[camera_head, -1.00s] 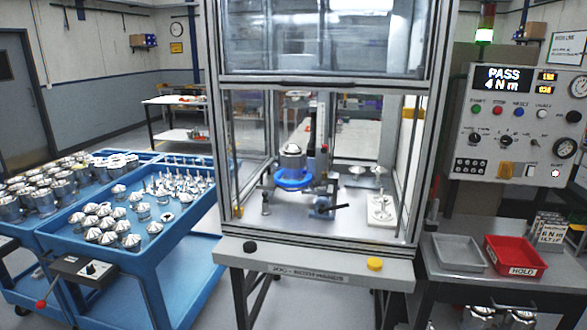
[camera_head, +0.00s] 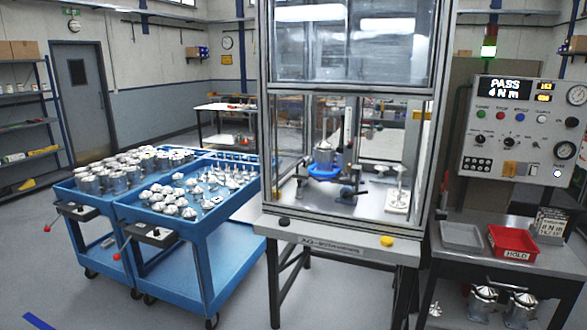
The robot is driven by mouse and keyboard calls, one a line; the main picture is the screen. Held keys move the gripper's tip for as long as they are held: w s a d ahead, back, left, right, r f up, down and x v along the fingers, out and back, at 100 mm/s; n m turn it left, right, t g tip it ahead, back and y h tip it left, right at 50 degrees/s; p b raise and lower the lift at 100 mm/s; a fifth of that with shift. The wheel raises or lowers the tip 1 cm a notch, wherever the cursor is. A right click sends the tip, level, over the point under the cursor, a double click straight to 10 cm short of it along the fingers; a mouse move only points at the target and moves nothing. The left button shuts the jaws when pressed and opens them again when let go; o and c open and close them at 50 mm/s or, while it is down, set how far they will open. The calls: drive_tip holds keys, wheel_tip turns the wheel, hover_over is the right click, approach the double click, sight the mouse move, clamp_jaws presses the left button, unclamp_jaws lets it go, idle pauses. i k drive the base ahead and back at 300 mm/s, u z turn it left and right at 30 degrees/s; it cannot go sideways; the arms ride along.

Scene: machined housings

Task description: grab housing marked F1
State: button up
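A silver machined housing (camera_head: 323,153) with a conical top sits upright in the blue ring fixture (camera_head: 324,171) inside the framed test cabinet. Many similar silver housings (camera_head: 92,184) stand on the far blue cart (camera_head: 66,196) at left. Two more domed housings, one at left (camera_head: 483,301) and one beside it (camera_head: 520,303), stand on the shelf under the right bench. No F1 mark is readable on any of them at this size. My gripper is not in view.
A second blue cart (camera_head: 190,236) holds conical caps (camera_head: 169,197) and stemmed parts. The right bench carries a grey tray (camera_head: 461,237) and a red HOLD tray (camera_head: 513,241). A control panel (camera_head: 517,130) reads PASS 4 N m.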

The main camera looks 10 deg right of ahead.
sight(324, 159)
drive_tip(key=u, duration=0.1)
drive_tip(key=k, duration=0.6)
drive_tip(key=u, duration=1)
drive_tip(key=i, duration=2.4)
drive_tip(key=z, duration=0.95)
drive_tip(key=i, duration=0.45)
drive_tip(key=z, duration=0.1)
